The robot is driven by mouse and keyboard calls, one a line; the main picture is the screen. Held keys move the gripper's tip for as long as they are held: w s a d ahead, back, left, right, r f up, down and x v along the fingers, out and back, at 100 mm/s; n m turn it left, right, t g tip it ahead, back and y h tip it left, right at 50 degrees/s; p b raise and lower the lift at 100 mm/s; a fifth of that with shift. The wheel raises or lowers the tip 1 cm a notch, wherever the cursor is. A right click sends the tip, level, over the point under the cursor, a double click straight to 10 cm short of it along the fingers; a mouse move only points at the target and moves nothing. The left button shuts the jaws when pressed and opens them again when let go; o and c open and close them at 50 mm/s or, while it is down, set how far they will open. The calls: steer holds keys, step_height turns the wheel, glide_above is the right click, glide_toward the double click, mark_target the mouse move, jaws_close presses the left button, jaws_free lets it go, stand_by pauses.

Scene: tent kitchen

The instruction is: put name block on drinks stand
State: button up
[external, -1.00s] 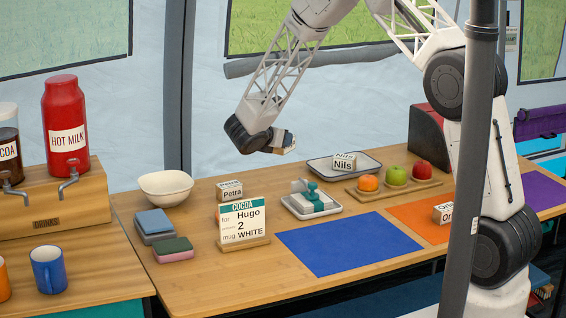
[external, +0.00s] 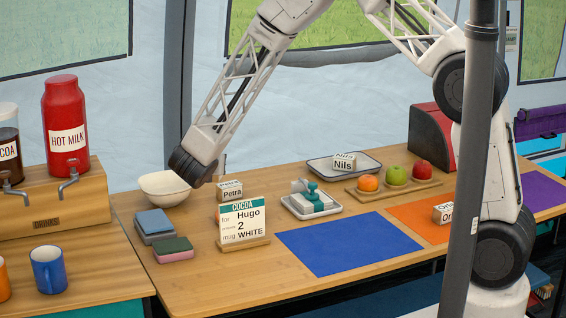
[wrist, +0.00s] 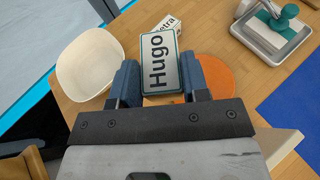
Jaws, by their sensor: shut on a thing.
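The name block, a white-faced block reading Hugo (wrist: 158,63), is between the fingers of my gripper (wrist: 158,85) in the wrist view. My gripper is shut on it. In the outside view the end of my arm (external: 195,165) is low over the table, in front of the white bowl and left of the Petra block; the fingers and the Hugo block cannot be made out there. The wooden drinks stand (external: 50,212), marked DRINKS, is at the far left, well apart from my gripper. It carries a red hot milk flask (external: 64,120) and a cocoa jar (external: 8,150).
The bowl (external: 165,190), Petra block (external: 229,190) and Hugo order card (external: 243,222) are close around my gripper. Folded cloths (external: 155,222) lie in front. A stamp tray (external: 311,205) is to the right. A blue mug (external: 47,270) stands before the drinks stand. An orange disc (wrist: 218,76) lies beneath the gripper.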

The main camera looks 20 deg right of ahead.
steer(key=s+a+n+t+y, duration=0.1)
steer(key=s+a+n+y, duration=0.2)
steer(key=s+a, duration=0.9)
steer(key=s+a+n+t+y, duration=0.1)
steer(key=s+a+n+y, duration=0.3)
steer(key=s+a, duration=0.8)
steer(key=s, duration=0.7)
steer(key=shift+s+a+r+y, duration=0.2)
steer(key=shift+s+r+y, duration=0.05)
steer(key=shift+r+y, duration=0.15)
steer(key=shift+a+f, duration=0.1)
glide_above(97, 261)
steer(key=shift+a+f, duration=0.1)
steer(key=shift+f, duration=0.6)
steer(key=shift+f, duration=0.15)
steer(key=shift+f, duration=1.6)
steer(key=shift+f, duration=0.15)
steer(key=o, duration=0.9)
steer(key=shift+o, duration=0.2)
